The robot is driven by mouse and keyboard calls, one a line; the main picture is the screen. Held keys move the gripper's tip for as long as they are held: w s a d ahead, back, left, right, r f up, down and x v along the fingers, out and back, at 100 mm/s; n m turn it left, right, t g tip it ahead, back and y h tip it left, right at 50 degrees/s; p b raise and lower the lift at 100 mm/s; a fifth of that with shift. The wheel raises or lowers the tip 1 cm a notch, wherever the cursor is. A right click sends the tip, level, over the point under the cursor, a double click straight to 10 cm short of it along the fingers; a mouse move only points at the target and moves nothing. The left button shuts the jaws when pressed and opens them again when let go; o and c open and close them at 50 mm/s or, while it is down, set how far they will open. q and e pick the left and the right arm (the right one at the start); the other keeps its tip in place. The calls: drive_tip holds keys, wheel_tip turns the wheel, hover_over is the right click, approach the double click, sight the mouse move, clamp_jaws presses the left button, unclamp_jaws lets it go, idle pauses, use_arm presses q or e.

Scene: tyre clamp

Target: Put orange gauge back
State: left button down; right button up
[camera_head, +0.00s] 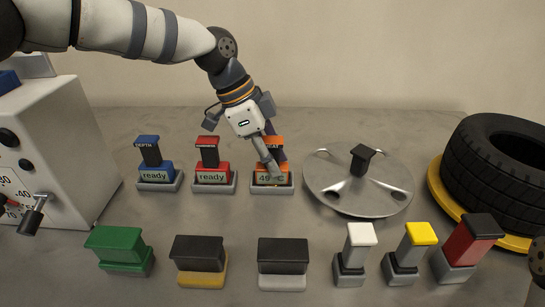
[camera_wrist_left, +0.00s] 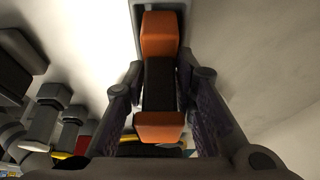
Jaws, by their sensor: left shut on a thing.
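The orange gauge (camera_head: 274,178) has a black grip and a screen that reads about 49 °C. It stands upright at its grey cradle (camera_head: 272,190), right of the blue and red gauges; I cannot tell whether it is fully seated. My left gripper (camera_head: 268,152) is shut on the gauge's black grip, reaching down from behind. In the left wrist view the orange gauge (camera_wrist_left: 160,38) lies between the two fingers of my left gripper (camera_wrist_left: 160,88), with grey around its far end.
The blue depth gauge (camera_head: 155,172) and red gauge (camera_head: 212,172) sit in cradles to the left. A round metal plate (camera_head: 330,180) with a black knob is close on the right, then a tyre (camera_head: 490,170). Several handled blocks line the front. A white machine (camera_head: 60,150) stands left.

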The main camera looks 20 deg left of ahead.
use_arm(q)
drive_tip(key=c, duration=1.3)
unclamp_jaws()
drive_tip(key=v, duration=1.2)
drive_tip(key=shift+p, duration=0.35)
